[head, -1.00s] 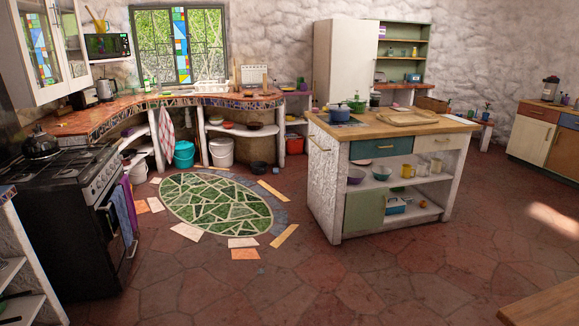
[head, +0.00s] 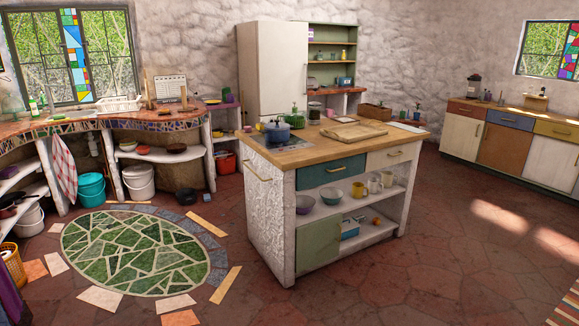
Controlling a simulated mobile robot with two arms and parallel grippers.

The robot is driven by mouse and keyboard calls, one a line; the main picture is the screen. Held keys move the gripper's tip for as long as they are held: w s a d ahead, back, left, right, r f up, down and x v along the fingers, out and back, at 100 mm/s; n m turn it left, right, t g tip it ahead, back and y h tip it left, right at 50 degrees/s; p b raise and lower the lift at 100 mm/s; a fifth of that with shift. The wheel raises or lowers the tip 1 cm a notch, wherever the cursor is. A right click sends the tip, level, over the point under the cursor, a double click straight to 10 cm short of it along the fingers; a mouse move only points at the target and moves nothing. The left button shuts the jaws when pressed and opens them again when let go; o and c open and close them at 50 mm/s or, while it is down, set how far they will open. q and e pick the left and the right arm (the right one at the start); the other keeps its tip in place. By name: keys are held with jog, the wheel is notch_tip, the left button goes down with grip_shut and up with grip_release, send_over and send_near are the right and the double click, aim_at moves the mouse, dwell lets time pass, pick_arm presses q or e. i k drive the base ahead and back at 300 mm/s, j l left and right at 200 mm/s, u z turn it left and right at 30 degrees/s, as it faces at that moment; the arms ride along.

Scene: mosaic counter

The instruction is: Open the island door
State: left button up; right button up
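The kitchen island (head: 267,215) stands right of the middle in the head view, with a wooden top and white textured sides. Its green door (head: 318,244) is at the lower left of the front face, below the open shelf, and looks shut. A small light handle (head: 341,227) shows near the door's upper right edge. To the right of the door is an open lower compartment with a blue box (head: 349,229). Neither of my grippers is in view.
A blue drawer (head: 331,172) and a cream drawer (head: 390,157) sit above the shelf of bowls and mugs. The stone floor (head: 400,285) before the island is clear. A green mosaic (head: 135,252) with loose tiles around it lies to the left.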

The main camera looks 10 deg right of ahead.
aim_at(317, 242)
jog(key=i+l+z, duration=0.2)
jog(key=i+z, duration=0.25)
jog(key=i, duration=0.25)
jog(key=i+z, duration=0.45)
jog(key=i, duration=0.2)
jog(key=i+j+z, duration=0.3)
jog(key=i+z, duration=0.15)
jog(key=i, duration=0.2)
jog(key=i+l+u, duration=0.1)
jog(key=i, duration=0.25)
jog(key=i+l, duration=0.25)
jog(key=i, duration=0.15)
jog(key=i+l+u, duration=0.15)
jog(key=i, duration=0.2)
